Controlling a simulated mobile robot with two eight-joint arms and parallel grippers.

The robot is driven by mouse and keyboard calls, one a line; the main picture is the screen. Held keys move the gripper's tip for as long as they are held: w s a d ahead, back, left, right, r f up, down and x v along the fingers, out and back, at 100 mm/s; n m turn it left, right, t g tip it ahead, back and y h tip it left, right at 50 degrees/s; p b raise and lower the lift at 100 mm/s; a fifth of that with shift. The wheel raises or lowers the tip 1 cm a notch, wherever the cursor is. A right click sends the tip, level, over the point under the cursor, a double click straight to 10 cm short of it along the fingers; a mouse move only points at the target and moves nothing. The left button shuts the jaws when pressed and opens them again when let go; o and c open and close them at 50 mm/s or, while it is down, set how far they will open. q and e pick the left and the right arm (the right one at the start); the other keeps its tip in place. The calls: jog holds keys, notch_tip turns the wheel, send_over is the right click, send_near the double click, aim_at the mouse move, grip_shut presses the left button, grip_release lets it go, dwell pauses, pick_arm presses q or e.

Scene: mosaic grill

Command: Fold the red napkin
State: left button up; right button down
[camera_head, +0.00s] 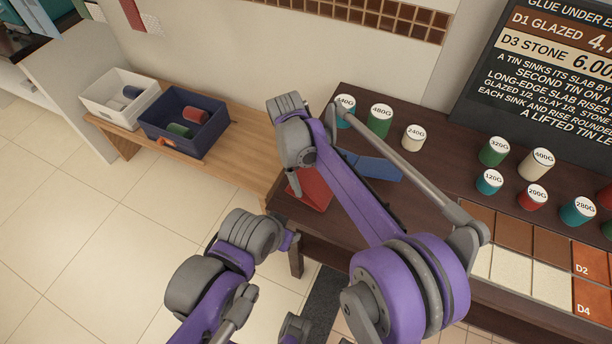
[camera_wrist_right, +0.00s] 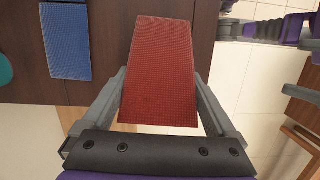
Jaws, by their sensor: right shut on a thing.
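The red napkin (camera_head: 314,190) lies at the left end of the dark brown table, partly hidden behind my right arm in the head view. In the right wrist view the red napkin (camera_wrist_right: 160,70) is a long flat strip between the two fingers of my right gripper (camera_wrist_right: 160,78), which is shut on it. Its near end reaches past the table edge, with floor showing below. In the head view my right gripper is mostly hidden by its own arm. My left arm is at the lower left of the head view, and I cannot make out its gripper.
A blue cloth (camera_head: 372,168) lies beside the napkin; it also shows in the right wrist view (camera_wrist_right: 67,42). Several labelled tins, such as the green 480G tin (camera_head: 380,122), stand behind. A navy crate (camera_head: 160,140) and white crate (camera_head: 103,106) sit on a wooden bench (camera_head: 240,150).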

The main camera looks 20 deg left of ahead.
jog(key=shift+a, duration=0.1)
grip_release()
jog(key=shift+w, duration=0.1)
jog(key=r, duration=0.3)
jog(key=a+r, duration=0.1)
jog(key=r, duration=0.3)
jog(key=a+r, duration=0.1)
jog(key=r, duration=0.2)
jog(key=shift+w+r+p, duration=0.1)
jog(key=shift+r+p, duration=0.1)
jog(key=shift+p, duration=0.15)
